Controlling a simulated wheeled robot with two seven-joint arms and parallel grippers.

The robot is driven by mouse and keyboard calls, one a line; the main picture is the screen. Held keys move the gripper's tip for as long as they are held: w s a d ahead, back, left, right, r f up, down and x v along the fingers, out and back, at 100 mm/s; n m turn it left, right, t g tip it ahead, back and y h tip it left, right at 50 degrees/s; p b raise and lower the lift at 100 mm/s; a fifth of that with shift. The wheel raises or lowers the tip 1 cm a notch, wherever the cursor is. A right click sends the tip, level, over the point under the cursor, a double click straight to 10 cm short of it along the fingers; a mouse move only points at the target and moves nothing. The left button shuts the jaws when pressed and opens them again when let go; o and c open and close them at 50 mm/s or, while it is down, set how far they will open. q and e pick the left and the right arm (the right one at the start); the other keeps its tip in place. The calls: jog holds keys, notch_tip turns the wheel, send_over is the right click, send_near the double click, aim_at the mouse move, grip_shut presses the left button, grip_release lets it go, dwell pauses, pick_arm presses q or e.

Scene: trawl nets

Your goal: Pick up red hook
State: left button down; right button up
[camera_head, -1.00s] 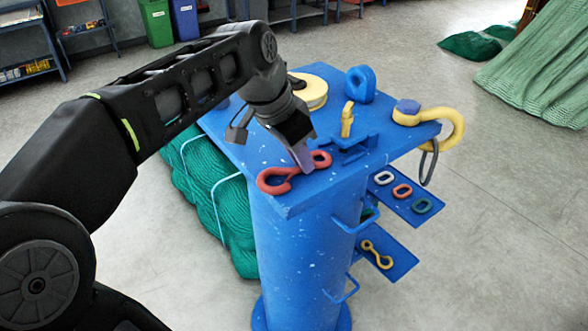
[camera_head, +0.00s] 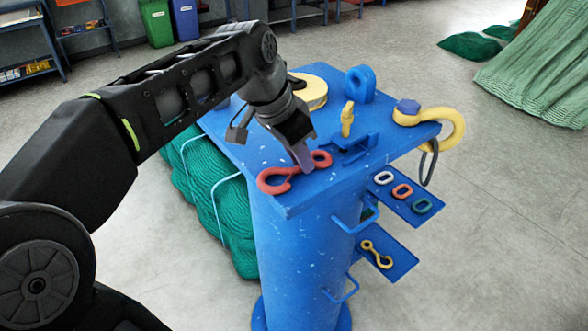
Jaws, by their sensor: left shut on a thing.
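The red hook (camera_head: 273,181) lies flat on the near edge of the blue table top (camera_head: 305,193). It is S-shaped, with one curl to the left and a smaller one to the right. My left gripper (camera_head: 304,162) reaches down from the upper left and is shut on the middle of the red hook. The gripper hides part of the hook's middle. My right gripper is not in view.
A yellow ring (camera_head: 312,92), a blue ring (camera_head: 360,85), a small yellow piece (camera_head: 347,120) and a large yellow hook (camera_head: 452,128) are on the table top. Side shelves (camera_head: 394,199) hold small links.

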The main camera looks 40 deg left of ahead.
pick_arm(q)
jog(key=shift+w+r, duration=0.15)
jog(key=shift+r, duration=0.35)
notch_tip(320, 180, up, 5)
jog(key=shift+f, duration=0.15)
notch_tip(320, 180, up, 4)
jog(key=p, duration=0.2)
jog(key=shift+p, duration=0.35)
